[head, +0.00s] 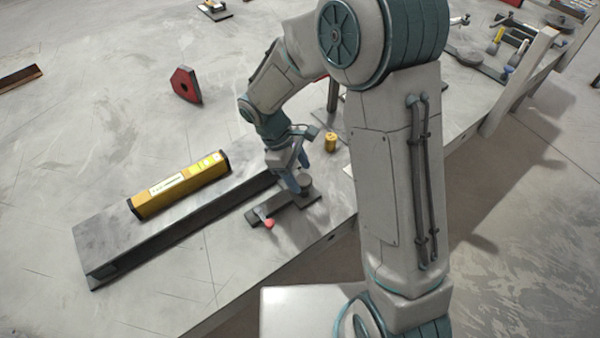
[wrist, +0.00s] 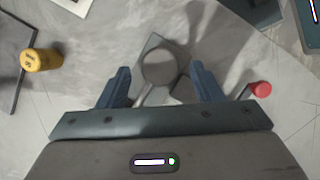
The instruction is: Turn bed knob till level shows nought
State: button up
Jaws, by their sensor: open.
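The bed knob appears to be a round grey disc (head: 305,181) on a dark flat plate near the table's front edge; it also shows in the wrist view (wrist: 160,66). My gripper (head: 299,173) is over it, fingers pointing down. In the wrist view my gripper (wrist: 160,72) is open, with one blue finger on each side of the knob. I cannot tell whether either finger touches it. The yellow level (head: 181,186) lies along the long dark steel bed (head: 105,247). Its reading is too small to make out.
A red-tipped lever (head: 268,223) sticks out beside the knob, also right of my fingers in the wrist view (wrist: 261,89). A small yellow cylinder (head: 330,142) stands behind the knob. A red block (head: 185,85) stands farther back. The table's left side is largely clear.

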jog(key=shift+s+d+f, duration=0.1)
jog(key=shift+d+f, duration=0.1)
jog(key=shift+f, duration=0.35)
jog(key=c, duration=0.9)
jog(key=shift+c, duration=0.2)
jog(key=shift+m, duration=0.3)
